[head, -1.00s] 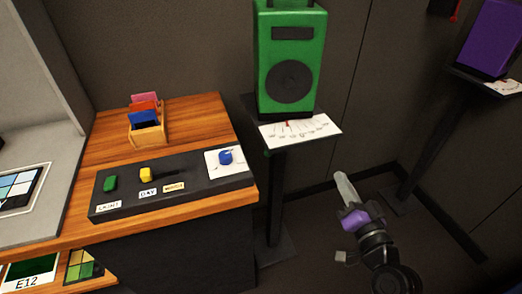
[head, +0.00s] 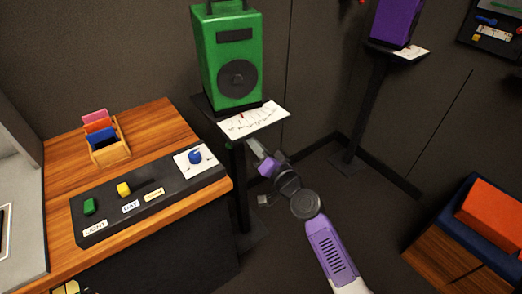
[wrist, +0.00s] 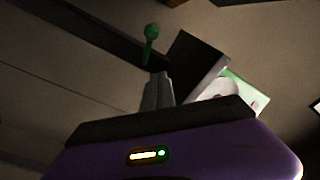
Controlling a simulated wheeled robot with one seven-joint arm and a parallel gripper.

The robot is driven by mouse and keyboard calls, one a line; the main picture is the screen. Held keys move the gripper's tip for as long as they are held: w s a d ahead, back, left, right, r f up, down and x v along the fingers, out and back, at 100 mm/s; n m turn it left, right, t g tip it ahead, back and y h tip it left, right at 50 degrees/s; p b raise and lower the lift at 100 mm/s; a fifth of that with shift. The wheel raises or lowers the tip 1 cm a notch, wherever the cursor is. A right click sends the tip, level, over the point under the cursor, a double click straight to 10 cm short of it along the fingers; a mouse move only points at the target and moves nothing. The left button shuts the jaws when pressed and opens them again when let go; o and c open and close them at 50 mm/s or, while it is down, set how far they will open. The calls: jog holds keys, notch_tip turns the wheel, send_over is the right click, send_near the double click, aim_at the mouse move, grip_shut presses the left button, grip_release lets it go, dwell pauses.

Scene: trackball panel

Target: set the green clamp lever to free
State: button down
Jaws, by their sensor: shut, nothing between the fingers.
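The green clamp lever (wrist: 151,45) shows in the wrist view, a thin stem with a round knob, just beyond my fingertips. Only a small green bit (head: 231,139) shows in the head view, under the front edge of the green speaker's stand. My gripper (head: 254,146) is low, close to the stand's post and partly under the white scale card. In the wrist view my gripper (wrist: 158,76) has its fingers together and empty, pointing toward the lever. I cannot tell whether they touch it. The lever's setting cannot be read.
The green speaker (head: 229,60) stands on a dark stand with the white scale card (head: 257,121) in front. The wooden desk (head: 165,115) with a dark switch panel (head: 100,228) is at the left. A purple speaker (head: 394,22) stands behind right. An orange box (head: 495,218) is at right.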

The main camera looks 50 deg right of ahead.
jog(key=shift+w+a+f+b, duration=0.2)
jog(key=shift+w+f, duration=0.2)
jog(key=shift+w, duration=0.4)
jog(key=shift+w+a+f+b, duration=0.1)
jog(key=shift+w+a+f, duration=0.15)
jog(key=shift+w+f, duration=0.35)
jog(key=shift+w+a+f+b, duration=0.1)
jog(key=shift+w+a+f, duration=0.15)
jog(key=shift+w, duration=0.7)
jog(key=shift+f+n+b, duration=0.35)
jog(key=shift+n+b, duration=0.25)
jog(key=shift+b, duration=0.3)
jog(key=s+d+f+n+y+b, duration=0.1)
jog(key=d+f+n+b, duration=0.3)
jog(key=n+b, duration=0.9)
jog(key=b, duration=0.9)
jog(key=shift+f+n+t+b, duration=0.3)
jog(key=shift+f+n+b, duration=0.05)
jog(key=shift+n+b, duration=0.05)
jog(key=shift+s+d, duration=0.1)
jog(key=shift+d, duration=0.1)
jog(key=shift+r, duration=0.15)
